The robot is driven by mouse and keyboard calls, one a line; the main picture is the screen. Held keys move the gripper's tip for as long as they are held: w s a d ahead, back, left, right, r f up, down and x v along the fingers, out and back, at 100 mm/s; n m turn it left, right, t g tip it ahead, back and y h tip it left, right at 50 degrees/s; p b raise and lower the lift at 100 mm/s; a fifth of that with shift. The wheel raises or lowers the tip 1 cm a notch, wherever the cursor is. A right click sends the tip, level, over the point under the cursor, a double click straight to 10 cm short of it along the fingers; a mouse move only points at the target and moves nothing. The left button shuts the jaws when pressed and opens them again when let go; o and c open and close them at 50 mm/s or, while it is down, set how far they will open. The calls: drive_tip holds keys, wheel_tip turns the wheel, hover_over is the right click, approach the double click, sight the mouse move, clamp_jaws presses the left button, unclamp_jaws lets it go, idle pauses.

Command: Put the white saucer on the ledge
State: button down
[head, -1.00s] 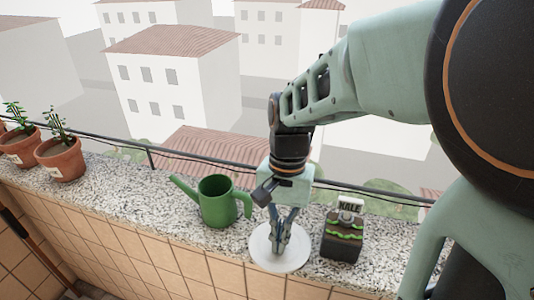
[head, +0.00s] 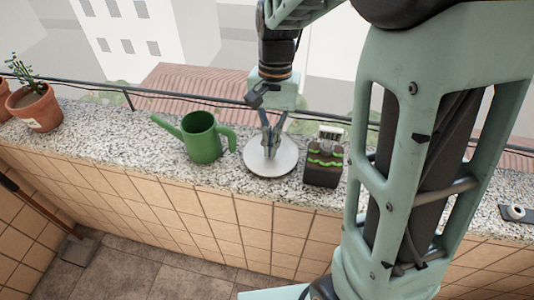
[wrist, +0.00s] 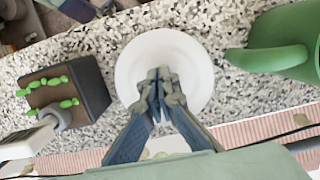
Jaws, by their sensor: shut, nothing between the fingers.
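The white saucer (head: 272,160) lies flat on the speckled stone ledge (head: 120,131), between the watering can and the kale planter. In the wrist view the saucer (wrist: 201,62) is round and fills the middle, with the ledge (wrist: 212,112) around it. My gripper (head: 269,152) points down over the saucer. In the wrist view my gripper (wrist: 158,76) has its fingertips together over the saucer's middle, with nothing between them. I cannot tell whether the fingertips touch the saucer. The fingers hide part of it.
A green watering can (head: 203,140) stands just left of the saucer. A dark planter (head: 322,171) with a kale sign stands just right. Potted plants (head: 37,108) stand at the far left. A black railing (head: 185,101) runs behind the ledge.

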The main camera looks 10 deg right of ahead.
wheel_tip(320, 180, up, 11)
drive_tip(key=w, duration=0.1)
drive_tip(key=shift+w+d+r, duration=0.15)
drive_tip(key=shift+w+d, duration=0.2)
drive_tip(key=shift+w, duration=0.05)
drive_tip(key=shift+w, duration=0.1)
